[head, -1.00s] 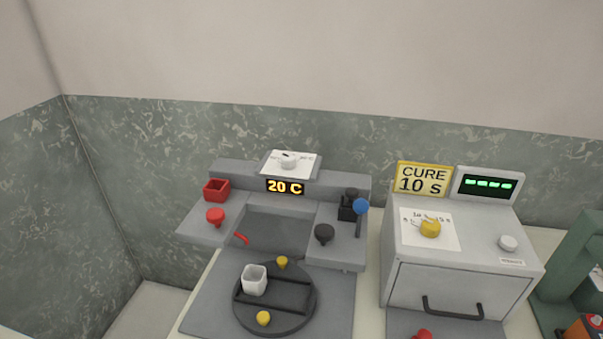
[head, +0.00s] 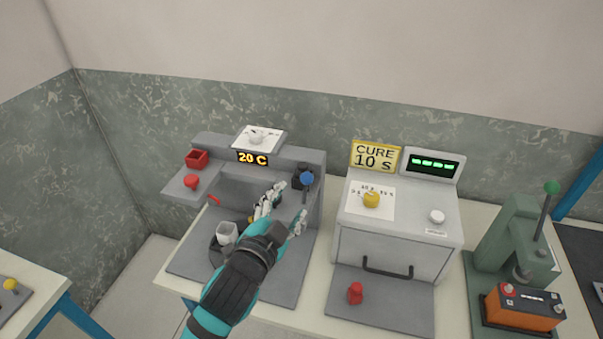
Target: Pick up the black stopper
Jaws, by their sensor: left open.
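The black stopper (head: 279,201) stands on the right-hand shelf of the grey station. It is mostly hidden behind my left gripper, and only a small dark part shows. My left gripper (head: 292,200) reaches in from below with its fingers open, one on the far left side and one on the right side of the stopper. Whether the fingers touch it I cannot tell. My right gripper is not in view.
A black holder and a blue-knobbed lever (head: 307,179) stand just behind the gripper. A red stopper (head: 191,181) and red box (head: 197,159) are on the left shelf. A white cup (head: 228,233) sits on the partly hidden turntable. The cure oven (head: 395,240) stands right.

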